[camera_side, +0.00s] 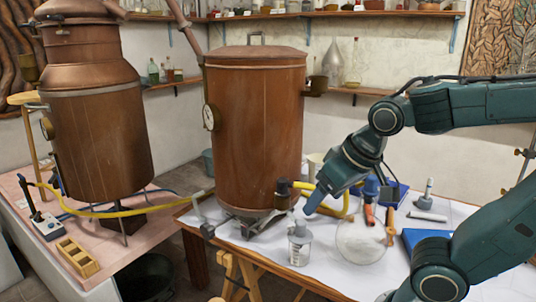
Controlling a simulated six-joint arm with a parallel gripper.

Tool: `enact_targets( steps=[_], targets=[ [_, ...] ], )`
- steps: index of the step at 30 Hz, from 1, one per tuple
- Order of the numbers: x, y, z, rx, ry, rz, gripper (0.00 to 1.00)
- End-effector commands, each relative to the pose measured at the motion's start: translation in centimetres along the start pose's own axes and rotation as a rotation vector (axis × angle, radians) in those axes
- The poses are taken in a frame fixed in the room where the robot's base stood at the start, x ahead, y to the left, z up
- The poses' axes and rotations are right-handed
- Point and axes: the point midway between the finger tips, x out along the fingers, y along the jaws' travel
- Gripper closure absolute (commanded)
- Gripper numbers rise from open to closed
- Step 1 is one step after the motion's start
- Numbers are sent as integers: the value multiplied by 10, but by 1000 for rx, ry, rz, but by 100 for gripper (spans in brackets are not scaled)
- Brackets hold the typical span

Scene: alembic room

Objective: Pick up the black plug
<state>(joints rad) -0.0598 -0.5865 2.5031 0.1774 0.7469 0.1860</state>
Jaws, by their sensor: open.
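I cannot surely make out the black plug. A small dark block (208,231) sits at the near left edge of the white table, at the lower end of a grey bent piece; I cannot tell whether it is the plug. My gripper (312,206) reaches down and left over the table, just right of the copper vessel's base. It is open, and I see nothing held in it. Its fingertips are small and partly merge with the things behind.
A tall copper vessel (255,130) stands left of my gripper, with a yellow hose (135,211) at its base. A grey-capped bottle (299,244) and a glass bowl (361,243) stand close in front. A blue box (425,240) lies to the right. Another copper vessel (98,125) stands left.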

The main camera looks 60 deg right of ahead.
Motion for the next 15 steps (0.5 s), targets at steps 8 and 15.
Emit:
enact_targets(
  steps=[8,15],
  targets=[
    [46,21,-29,252,48,175,27],
    [77,40,-52,404,160,332,27]
  ],
)
